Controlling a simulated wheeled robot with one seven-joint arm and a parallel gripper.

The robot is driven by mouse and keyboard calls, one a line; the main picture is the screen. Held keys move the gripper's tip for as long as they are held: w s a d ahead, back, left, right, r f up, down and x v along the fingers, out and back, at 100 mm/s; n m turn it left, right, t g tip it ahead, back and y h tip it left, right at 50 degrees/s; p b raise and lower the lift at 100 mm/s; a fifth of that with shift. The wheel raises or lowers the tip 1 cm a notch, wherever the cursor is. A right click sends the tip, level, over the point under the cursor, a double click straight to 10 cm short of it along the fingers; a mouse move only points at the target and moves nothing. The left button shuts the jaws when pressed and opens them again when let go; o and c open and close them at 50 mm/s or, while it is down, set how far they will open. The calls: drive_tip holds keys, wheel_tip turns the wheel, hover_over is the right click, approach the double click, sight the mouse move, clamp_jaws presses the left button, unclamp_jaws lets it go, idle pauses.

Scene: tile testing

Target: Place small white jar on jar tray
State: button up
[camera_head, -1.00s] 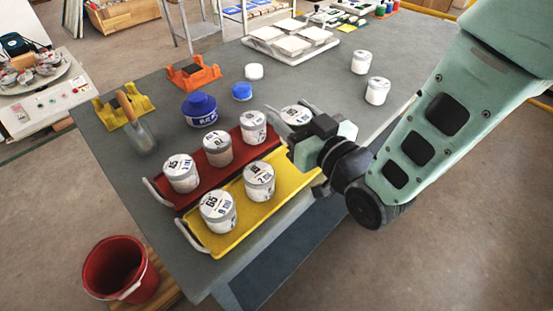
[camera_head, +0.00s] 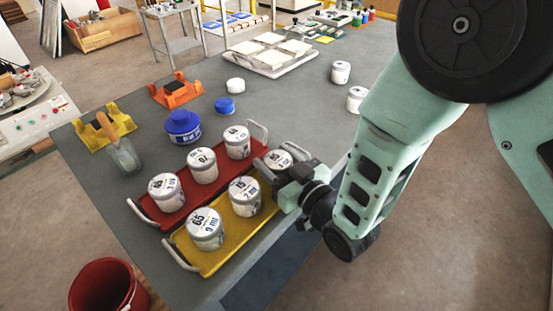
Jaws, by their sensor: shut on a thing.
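My gripper (camera_head: 277,170) is shut on a small white jar (camera_head: 279,157) with a printed lid, upright at the far right end of the yellow jar tray (camera_head: 227,253). The fingers and gripper body hide the jar's lower part, so I cannot tell whether it touches the tray. Two white jars, a near one (camera_head: 205,230) and a middle one (camera_head: 244,196), stand on the yellow tray. The red jar tray (camera_head: 150,212) beside it holds three white jars, at its near end (camera_head: 166,193), middle (camera_head: 202,166) and far end (camera_head: 237,143).
Two loose white jars (camera_head: 340,72) (camera_head: 356,98) stand on the grey table (camera_head: 290,105) at right. A blue jar (camera_head: 183,127), blue lid (camera_head: 225,105), white lid (camera_head: 235,86), trowel (camera_head: 122,153), orange holder (camera_head: 176,91) and yellow holder (camera_head: 98,128) lie beyond the trays. A tile tray (camera_head: 272,55) is at the back.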

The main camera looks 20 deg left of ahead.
drive_tip(key=o, duration=1)
drive_tip(key=shift+f, duration=0.1)
drive_tip(key=shift+o, duration=0.2)
drive_tip(key=shift+r, duration=0.2)
drive_tip(key=b+v, duration=0.2)
drive_tip(key=v, duration=1)
